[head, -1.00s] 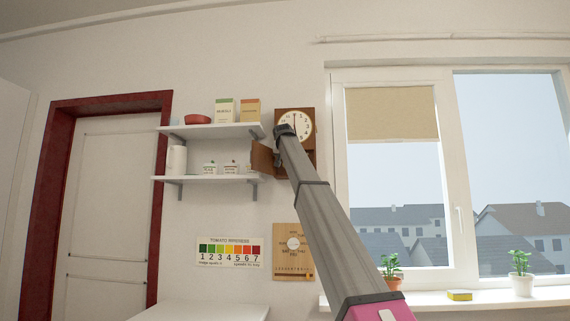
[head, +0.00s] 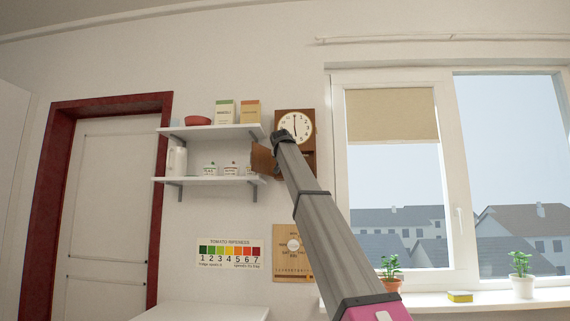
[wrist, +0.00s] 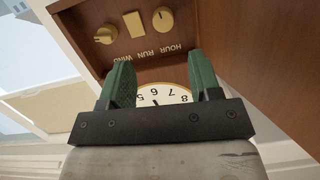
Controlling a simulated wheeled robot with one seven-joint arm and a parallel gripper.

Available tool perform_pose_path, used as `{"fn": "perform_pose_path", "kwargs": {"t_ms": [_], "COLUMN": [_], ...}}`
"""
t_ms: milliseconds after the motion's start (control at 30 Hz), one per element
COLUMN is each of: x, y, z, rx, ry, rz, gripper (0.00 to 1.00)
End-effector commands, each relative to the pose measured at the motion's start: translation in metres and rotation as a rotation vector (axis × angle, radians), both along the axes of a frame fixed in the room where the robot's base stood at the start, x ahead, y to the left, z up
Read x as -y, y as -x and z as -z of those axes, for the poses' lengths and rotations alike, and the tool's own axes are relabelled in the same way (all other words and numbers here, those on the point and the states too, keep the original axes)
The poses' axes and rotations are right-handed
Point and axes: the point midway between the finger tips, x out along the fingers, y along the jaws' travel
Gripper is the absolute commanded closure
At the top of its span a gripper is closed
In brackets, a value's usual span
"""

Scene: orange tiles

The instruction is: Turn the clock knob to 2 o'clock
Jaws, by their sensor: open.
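The brown wooden clock (head: 309,127) hangs on the wall between shelf and window. Its white dial (head: 296,126) shows hands in a near-vertical line, about 6 o'clock. In the wrist view the clock appears upside down, with part of the dial (wrist: 160,96) showing. Beyond the fingertips, its panel carries a round brass knob by the HOUR label (wrist: 163,19), a rectangular RUN piece (wrist: 135,25) and a WIND knob (wrist: 104,35). My gripper (wrist: 160,62) is open and empty, its green fingers apart in front of the clock, short of the knobs. In the head view my gripper (head: 281,137) covers the clock's lower left.
A brown wooden door (head: 262,159) stands open at the clock's lower left. Shelves (head: 215,131) with boxes, a bowl and jars are at left. The window (head: 448,170) is close on the right. A wooden board (head: 289,262) hangs below.

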Motion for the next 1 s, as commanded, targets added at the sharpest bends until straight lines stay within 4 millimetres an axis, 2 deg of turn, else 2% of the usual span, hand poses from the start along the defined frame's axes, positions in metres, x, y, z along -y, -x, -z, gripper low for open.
{"fn": "perform_pose_path", "kwargs": {"t_ms": [33,133,267,433,567,1000], "x": [0.001,-0.001,-0.003,-0.004,-0.004,-0.004], "y": [0.007,0.010,0.010,-0.001,-0.016,-0.089], "z": [0.012,0.019,0.021,0.019,0.019,0.019], "rx": [0.048,0.135,0.191,0.196,0.194,0.193], "ry": [0.002,0.004,0.006,0.006,0.006,0.006], "rz": [0.001,-0.001,-0.007,-0.007,-0.006,-0.007], "gripper": [0.43,0.43,0.43,0.43,0.43,0.43]}}
